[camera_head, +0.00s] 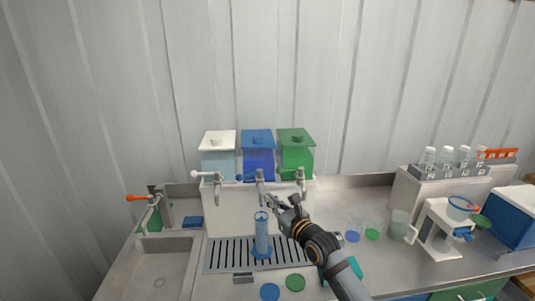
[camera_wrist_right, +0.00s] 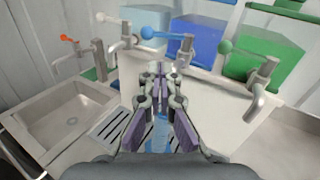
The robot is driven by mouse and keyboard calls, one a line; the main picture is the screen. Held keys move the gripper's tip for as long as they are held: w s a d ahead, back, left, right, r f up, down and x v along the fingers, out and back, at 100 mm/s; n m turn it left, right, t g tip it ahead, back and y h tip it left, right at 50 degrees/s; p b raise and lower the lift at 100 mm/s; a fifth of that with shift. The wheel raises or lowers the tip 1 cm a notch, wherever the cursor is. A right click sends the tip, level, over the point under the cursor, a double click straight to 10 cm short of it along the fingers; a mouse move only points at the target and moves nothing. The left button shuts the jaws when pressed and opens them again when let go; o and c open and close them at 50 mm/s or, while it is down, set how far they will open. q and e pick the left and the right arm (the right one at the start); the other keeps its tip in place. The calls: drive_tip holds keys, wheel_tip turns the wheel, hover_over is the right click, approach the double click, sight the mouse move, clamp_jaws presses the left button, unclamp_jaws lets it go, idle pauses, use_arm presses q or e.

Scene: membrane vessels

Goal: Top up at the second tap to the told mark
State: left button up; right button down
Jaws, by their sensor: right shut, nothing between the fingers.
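Three taps stand in a row in front of a white, a blue and a green tank. The second tap (camera_head: 260,187), below the blue tank (camera_head: 257,155), has a blue-ended lever (camera_wrist_right: 150,33). A tall cylinder with blue liquid (camera_head: 262,236) and a blue base stands upright on the drip grate (camera_head: 222,256) under this tap. In the wrist view the cylinder (camera_wrist_right: 161,130) is mostly hidden behind my fingers; its mark cannot be read. My right gripper (camera_head: 272,201) is shut and empty, close to the second tap and above the cylinder's right side. My left gripper is out of view.
A sink (camera_head: 160,268) with an orange-handled tap is at the left. A blue disc (camera_head: 270,291) and a green disc (camera_head: 295,282) lie before the grate. Clear vessels, a jug (camera_head: 401,226), a white stand (camera_head: 440,230) and a bottle rack (camera_head: 447,172) occupy the right.

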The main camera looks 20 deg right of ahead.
drive_tip(key=m+b, duration=0.1)
drive_tip(key=b, duration=0.2)
approach(248, 176)
drive_tip(key=w, duration=0.2)
drive_tip(key=w+a, duration=0.1)
drive_tip(key=w, duration=0.2)
drive_tip(key=shift+w, duration=0.15)
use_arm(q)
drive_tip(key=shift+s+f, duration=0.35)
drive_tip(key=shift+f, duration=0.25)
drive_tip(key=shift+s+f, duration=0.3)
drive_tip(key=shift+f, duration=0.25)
use_arm(e)
drive_tip(key=shift+w+a, duration=0.2)
drive_tip(key=shift+w, duration=0.5)
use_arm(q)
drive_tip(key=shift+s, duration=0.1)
